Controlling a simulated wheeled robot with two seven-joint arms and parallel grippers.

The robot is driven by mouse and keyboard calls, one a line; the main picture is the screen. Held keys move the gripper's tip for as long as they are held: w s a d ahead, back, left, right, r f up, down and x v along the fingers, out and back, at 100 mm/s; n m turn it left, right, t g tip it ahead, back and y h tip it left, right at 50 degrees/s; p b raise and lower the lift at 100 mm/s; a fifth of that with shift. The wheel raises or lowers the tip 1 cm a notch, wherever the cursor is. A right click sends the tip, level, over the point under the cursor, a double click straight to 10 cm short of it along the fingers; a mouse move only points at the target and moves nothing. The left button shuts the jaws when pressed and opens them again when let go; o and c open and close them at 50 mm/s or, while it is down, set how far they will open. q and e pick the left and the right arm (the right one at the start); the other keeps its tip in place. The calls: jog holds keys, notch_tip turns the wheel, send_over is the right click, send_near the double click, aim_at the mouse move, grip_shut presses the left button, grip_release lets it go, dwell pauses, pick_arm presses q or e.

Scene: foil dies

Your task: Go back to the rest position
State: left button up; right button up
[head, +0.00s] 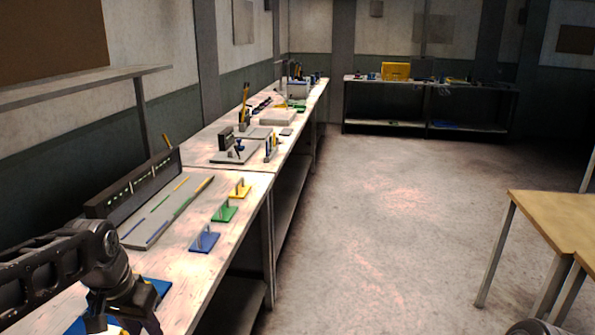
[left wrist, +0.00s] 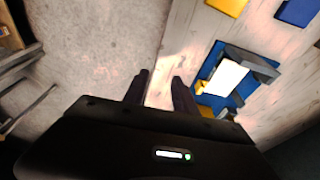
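My left arm (head: 70,265) comes in at the lower left of the head view, with its wrist over the near end of the workbench; its fingertips are cut off or hidden there. In the left wrist view my left gripper (left wrist: 160,90) has its two fingers apart, with nothing between them. Beside the fingers is a blue fixture (left wrist: 210,62) holding a white piece (left wrist: 227,78); I cannot tell how far away it is. Part of a blue base (head: 158,286) shows by the wrist in the head view. My right gripper is not seen.
On the bench, blue (head: 204,238), green (head: 224,211) and yellow (head: 240,189) stands line the front edge, beside a grey tray (head: 150,232) with coloured strips. More tools stand farther along. A wooden table (head: 550,215) is at right. The floor (head: 390,230) between is clear.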

pick_arm(q)
jog(key=w+d+f+t+h, duration=0.2)
jog(key=w+d+f+t, duration=0.1)
jog(key=w+d+f, duration=0.55)
jog(key=s+d+f+n, duration=0.1)
jog(key=s+d+f, duration=0.1)
jog(key=d+f, duration=0.35)
jog(key=s+d+f+n, duration=0.1)
jog(key=s+d+f, duration=0.2)
jog(key=f, duration=0.6)
jog(key=s+d+f+g, duration=0.1)
jog(key=s+d+f, duration=0.2)
jog(key=s+f, duration=0.2)
jog(key=s+d+f+g+h, duration=0.1)
jog(key=s+d+f+g, duration=0.1)
jog(key=s+f, duration=0.3)
jog(key=s+d+f+g+h, duration=0.1)
jog(key=s+d+f, duration=0.3)
jog(key=s, duration=0.7)
jog(key=shift+s+d+f+g, duration=0.25)
jog(key=shift+s+f+g, duration=0.15)
jog(key=shift+f, duration=0.55)
